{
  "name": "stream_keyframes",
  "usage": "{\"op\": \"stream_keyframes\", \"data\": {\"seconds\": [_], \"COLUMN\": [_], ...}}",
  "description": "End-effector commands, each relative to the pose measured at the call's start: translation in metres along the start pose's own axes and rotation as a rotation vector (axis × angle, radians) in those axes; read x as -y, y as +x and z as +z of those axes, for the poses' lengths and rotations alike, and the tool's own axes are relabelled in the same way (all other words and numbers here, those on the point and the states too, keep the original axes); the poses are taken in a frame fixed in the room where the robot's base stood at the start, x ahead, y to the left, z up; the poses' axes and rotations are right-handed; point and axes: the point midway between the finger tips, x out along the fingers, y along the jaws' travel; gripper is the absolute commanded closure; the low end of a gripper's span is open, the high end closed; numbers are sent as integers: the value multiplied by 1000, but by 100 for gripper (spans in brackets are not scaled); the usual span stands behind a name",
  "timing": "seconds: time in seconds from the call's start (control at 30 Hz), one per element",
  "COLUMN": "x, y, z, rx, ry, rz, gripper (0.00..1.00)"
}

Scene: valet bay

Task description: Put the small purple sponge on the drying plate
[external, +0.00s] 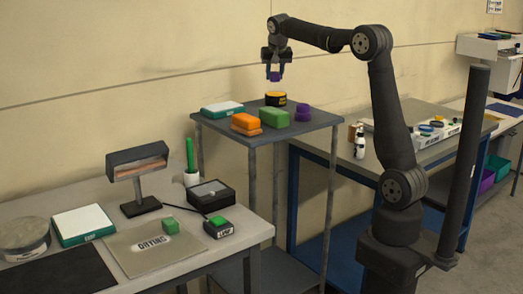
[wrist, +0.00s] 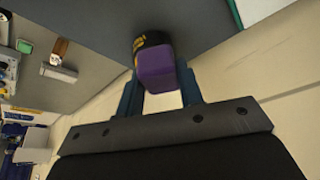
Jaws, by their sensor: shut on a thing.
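My gripper (external: 274,72) is shut on a small purple sponge (external: 275,76) and holds it in the air above the grey stand. In the wrist view the purple sponge (wrist: 157,69) sits between the two fingers (wrist: 160,98). My gripper is well up and to the right of the plate.
The grey stand (external: 292,132) carries an orange sponge (external: 246,124), a green sponge (external: 274,117), a purple stack (external: 303,112), a black-and-yellow tin (external: 275,98) and a white-green box (external: 222,109).

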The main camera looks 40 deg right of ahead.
Motion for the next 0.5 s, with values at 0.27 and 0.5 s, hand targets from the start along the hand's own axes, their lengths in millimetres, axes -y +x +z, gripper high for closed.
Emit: {"op": "stream_keyframes", "data": {"seconds": [0.27, 0.5], "x": [128, 220], "y": [-27, -58], "z": [66, 142], "rx": [0, -1], "ry": [-251, -463], "rz": [-104, -189], "gripper": [88, 88]}}
